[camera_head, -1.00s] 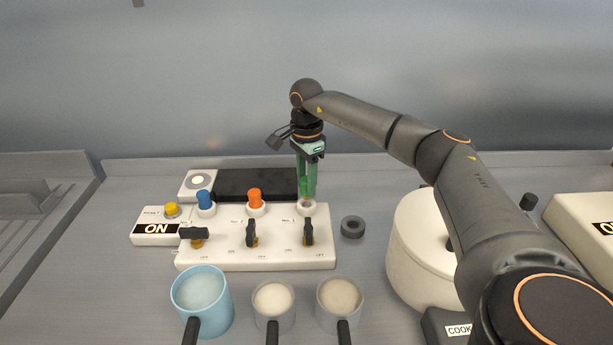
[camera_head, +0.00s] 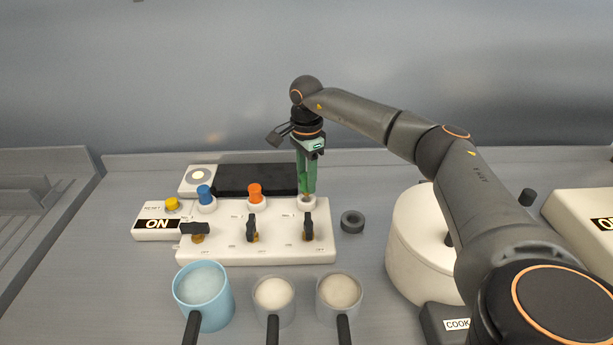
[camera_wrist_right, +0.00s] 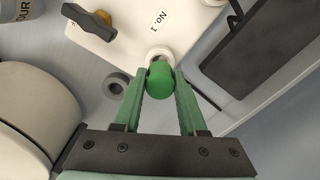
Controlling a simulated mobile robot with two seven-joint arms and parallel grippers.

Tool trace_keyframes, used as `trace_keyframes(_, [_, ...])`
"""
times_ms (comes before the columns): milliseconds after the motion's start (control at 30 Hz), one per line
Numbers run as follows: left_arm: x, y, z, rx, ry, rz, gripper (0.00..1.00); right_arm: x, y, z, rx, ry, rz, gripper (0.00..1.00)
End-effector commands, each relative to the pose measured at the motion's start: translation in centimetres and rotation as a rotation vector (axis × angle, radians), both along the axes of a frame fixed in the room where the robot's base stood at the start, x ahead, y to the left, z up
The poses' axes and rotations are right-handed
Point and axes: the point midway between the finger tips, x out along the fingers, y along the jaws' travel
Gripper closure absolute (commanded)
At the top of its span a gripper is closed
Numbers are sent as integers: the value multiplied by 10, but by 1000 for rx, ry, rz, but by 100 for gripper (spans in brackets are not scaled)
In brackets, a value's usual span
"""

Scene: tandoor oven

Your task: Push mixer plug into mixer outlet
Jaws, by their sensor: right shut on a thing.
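My right gripper (camera_head: 307,192) points down at the right end of the white switch panel (camera_head: 280,256) in the head view. It is shut on a green plug, which shows in the right wrist view (camera_wrist_right: 160,82) between the green fingers. The plug is directly over the round white outlet (camera_wrist_right: 157,54) beside the "No. 1" label. The outlet's rim also shows under the fingertips in the head view (camera_head: 299,206). The plug's lower end is hidden, so I cannot tell how deep it sits. My left gripper is out of view.
A blue plug (camera_head: 205,194) and an orange plug (camera_head: 254,192) stand in the other outlets. Black switches, including the right one (camera_head: 308,226), line the panel's front. A dark ring (camera_head: 352,222) and a white pot (camera_head: 418,250) lie to the right. Cups (camera_head: 203,285) stand in front.

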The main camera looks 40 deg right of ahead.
Motion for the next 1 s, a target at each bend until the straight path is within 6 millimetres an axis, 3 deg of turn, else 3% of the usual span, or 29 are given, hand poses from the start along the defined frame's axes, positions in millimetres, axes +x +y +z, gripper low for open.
trace_keyframes(1000, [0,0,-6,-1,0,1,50,0,0,-14,0,0,0,100])
